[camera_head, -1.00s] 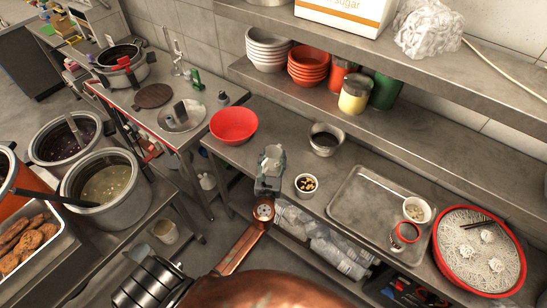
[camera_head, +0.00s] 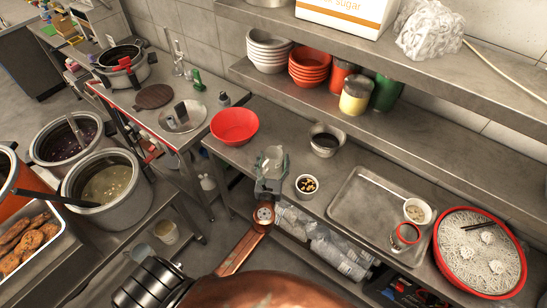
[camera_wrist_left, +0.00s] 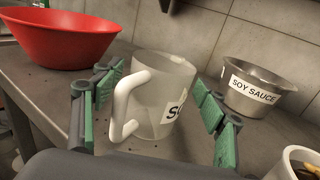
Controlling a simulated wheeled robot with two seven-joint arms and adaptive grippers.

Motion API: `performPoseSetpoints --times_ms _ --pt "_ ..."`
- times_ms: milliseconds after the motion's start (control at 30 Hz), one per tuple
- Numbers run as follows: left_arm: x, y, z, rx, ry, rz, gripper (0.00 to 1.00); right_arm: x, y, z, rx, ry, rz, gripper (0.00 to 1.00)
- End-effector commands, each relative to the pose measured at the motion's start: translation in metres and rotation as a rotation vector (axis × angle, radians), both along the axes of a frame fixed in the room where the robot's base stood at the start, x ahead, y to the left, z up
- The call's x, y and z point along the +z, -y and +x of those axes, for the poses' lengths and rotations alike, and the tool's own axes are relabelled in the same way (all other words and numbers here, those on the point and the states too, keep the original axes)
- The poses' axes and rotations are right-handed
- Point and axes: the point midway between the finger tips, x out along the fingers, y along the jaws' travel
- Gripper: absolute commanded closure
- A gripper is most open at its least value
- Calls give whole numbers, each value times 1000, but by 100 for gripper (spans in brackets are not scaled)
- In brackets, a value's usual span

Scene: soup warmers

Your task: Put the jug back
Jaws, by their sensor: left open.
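The jug (camera_head: 273,156) is translucent and stands upright on the steel counter, between the red bowl and a small cup. In the left wrist view the jug (camera_wrist_left: 157,85) shows its white handle facing me and part of a label with an "S". My left gripper (camera_head: 269,184) is at the counter's front edge, just on the near side of the jug. Its green-padded fingers (camera_wrist_left: 158,98) are open, apart on either side of the handle in the picture, and hold nothing. My right gripper is not in view.
The red bowl (camera_head: 234,126) is left of the jug. The steel soy sauce bowl (camera_head: 325,140) is behind it to the right. A cup with brown pieces (camera_head: 306,185) stands close on the right. A metal tray (camera_head: 350,215) lies farther right. A shelf (camera_head: 400,125) overhangs the back.

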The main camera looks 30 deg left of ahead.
Motion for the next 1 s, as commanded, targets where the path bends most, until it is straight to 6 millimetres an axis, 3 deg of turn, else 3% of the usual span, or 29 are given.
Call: performPoseSetpoints --times_ms 300,500,1000 --pt "-2 28 -63 1 -4 -2 34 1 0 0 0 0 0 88" --pt "-1 41 -89 0 -1 -2 34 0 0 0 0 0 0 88" --pt "0 46 -99 1 0 -1 34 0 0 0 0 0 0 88"
